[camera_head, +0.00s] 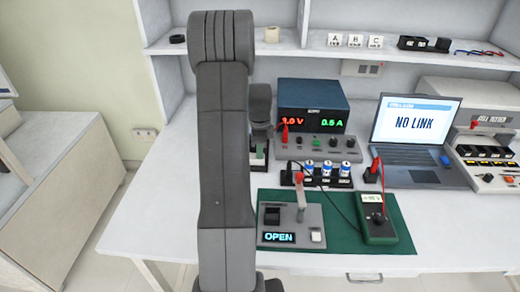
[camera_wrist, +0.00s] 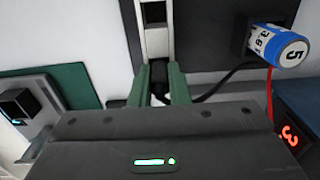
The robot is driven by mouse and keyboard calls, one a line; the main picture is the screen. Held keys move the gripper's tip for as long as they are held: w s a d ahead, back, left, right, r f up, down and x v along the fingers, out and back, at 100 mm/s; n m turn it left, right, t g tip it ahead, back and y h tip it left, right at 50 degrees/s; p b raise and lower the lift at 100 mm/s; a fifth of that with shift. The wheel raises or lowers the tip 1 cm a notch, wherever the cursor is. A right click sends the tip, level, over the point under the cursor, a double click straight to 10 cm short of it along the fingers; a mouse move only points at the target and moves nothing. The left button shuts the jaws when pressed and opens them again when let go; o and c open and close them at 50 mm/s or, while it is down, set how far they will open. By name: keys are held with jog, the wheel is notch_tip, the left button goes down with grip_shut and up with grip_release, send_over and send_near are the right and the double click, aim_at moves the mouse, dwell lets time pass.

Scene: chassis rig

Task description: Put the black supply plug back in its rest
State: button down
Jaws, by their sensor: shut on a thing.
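My gripper (camera_wrist: 157,78) has green fingers, shut on a black piece that looks like the black supply plug (camera_wrist: 159,71). A black cable runs from beside it to the right in the wrist view. A pale upright strip with a black block (camera_wrist: 153,12) lies just beyond the fingertips; I cannot tell if it is the rest or if the plug touches it. In the head view my gripper (camera_head: 258,153) is low, left of the supply (camera_head: 312,104), and largely hides the plug. The supply reads about 3.0 V and 0.5 A.
A red plug (camera_head: 285,133) sits at the supply's front. A cell rack (camera_head: 316,181) holds several blue-and-white cells. A switch box (camera_head: 290,222) reading OPEN and a green meter (camera_head: 376,220) are on the green mat (camera_head: 340,242). A laptop (camera_head: 415,135) showing NO LINK stands right.

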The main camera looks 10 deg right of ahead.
jog(key=c, duration=1.3)
grip_release()
jog(key=shift+f, duration=0.1)
notch_tip(320, 180, up, 14)
jog(key=shift+f, duration=0.15)
notch_tip(320, 180, down, 13)
jog(key=shift+p, duration=0.3)
